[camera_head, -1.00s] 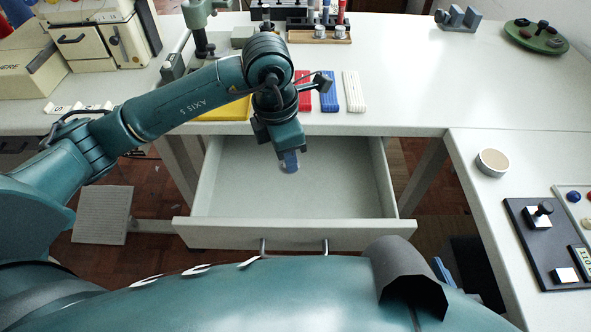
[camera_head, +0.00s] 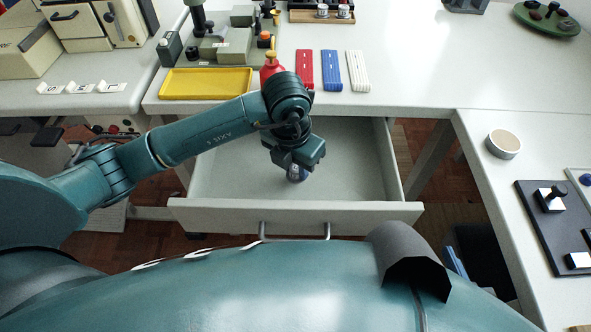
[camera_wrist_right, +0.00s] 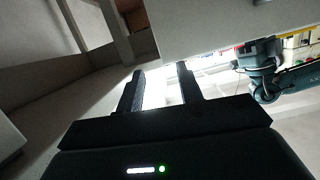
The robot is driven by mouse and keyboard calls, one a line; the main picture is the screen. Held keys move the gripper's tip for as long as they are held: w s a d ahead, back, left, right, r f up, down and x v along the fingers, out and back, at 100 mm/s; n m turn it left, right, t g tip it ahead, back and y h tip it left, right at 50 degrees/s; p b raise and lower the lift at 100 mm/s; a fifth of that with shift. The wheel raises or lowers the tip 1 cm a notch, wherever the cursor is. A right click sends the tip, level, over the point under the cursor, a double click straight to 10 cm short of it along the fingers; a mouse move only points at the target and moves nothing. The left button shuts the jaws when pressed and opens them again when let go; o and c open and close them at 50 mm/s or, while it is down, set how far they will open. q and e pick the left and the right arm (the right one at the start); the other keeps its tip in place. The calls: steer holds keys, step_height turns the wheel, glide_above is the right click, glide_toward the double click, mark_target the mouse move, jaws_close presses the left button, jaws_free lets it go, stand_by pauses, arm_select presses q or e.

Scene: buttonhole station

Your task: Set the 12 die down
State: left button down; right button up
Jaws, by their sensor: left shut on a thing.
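My left gripper (camera_head: 297,168) is over the open drawer (camera_head: 235,212) in the head view, pointing down. It is shut on a small dark-blue and pale piece (camera_head: 296,175), which looks like the die. The piece is low within the drawer opening; I cannot tell whether it touches the drawer floor. Its number cannot be read, and the jaws hide its upper part. My right gripper (camera_wrist_right: 160,82) shows in the right wrist view with its two dark fingers apart and nothing between them. It is not visible in the head view.
The drawer floor (camera_head: 345,170) looks bare around the held piece. A round dish (camera_head: 503,144) stands on the right table.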

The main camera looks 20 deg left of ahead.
arm_select(q)
step_height(320, 180, down, 2)
steer(key=shift+f, duration=0.15)
steer(key=shift+f+b, duration=0.2)
steer(key=shift+b, duration=0.1)
steer(key=c, duration=1.1)
jaws_free()
steer(key=shift+r, duration=0.1)
steer(key=shift+c, duration=0.2)
